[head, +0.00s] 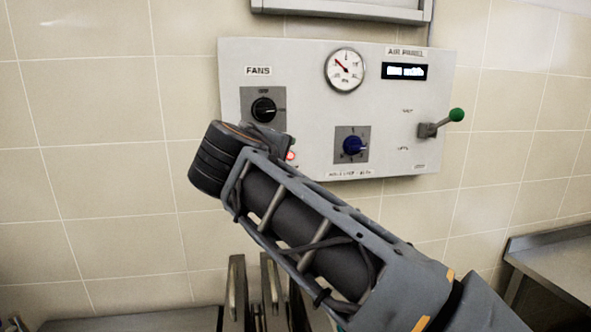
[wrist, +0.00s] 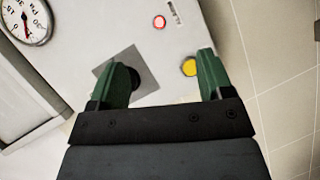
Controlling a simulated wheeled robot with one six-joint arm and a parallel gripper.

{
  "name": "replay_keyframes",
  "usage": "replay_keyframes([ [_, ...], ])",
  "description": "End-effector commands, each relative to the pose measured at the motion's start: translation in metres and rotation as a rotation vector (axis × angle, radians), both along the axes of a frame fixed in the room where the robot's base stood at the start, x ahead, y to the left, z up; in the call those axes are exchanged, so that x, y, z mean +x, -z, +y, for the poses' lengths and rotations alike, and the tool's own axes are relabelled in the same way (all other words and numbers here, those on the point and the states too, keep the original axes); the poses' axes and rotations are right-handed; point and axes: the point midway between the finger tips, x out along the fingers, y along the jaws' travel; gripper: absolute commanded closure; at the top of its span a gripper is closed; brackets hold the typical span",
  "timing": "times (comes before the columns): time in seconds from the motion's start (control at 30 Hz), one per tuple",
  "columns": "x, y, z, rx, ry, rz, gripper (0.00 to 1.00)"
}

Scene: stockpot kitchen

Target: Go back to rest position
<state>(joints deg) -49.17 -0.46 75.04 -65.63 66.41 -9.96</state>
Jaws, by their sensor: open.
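My gripper shows in the wrist view (wrist: 167,76) with its two green fingers apart and nothing held between them. The fingers point at a pale panel; a dark knob on a grey square plate is partly covered by the left finger. I cannot tell whether they touch. In the head view my arm reaches up from the lower right to the lower left of the wall panel (head: 310,110). The fingers are hidden there behind my own arm.
The panel carries a black FANS knob (head: 264,109), a gauge (head: 345,70), a display (head: 405,71), a blue knob (head: 353,146) and a green-tipped lever (head: 456,115). A red lamp (head: 290,155) shows beside my wrist. A metal counter (head: 555,262) stands at right.

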Motion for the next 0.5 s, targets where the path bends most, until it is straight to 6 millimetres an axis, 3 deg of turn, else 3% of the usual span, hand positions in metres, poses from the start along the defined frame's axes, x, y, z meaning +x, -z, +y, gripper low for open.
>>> replay_keyframes([
  [0.03,0.006,0.029,-0.032,0.036,0.044,0.082,0.27],
  [0.2,-0.006,0.133,-0.119,0.241,0.197,0.354,0.27],
  [0.33,-0.04,0.208,-0.171,0.446,0.344,0.52,0.27],
  [0.5,-0.093,0.285,-0.212,0.721,0.538,0.654,0.27],
])
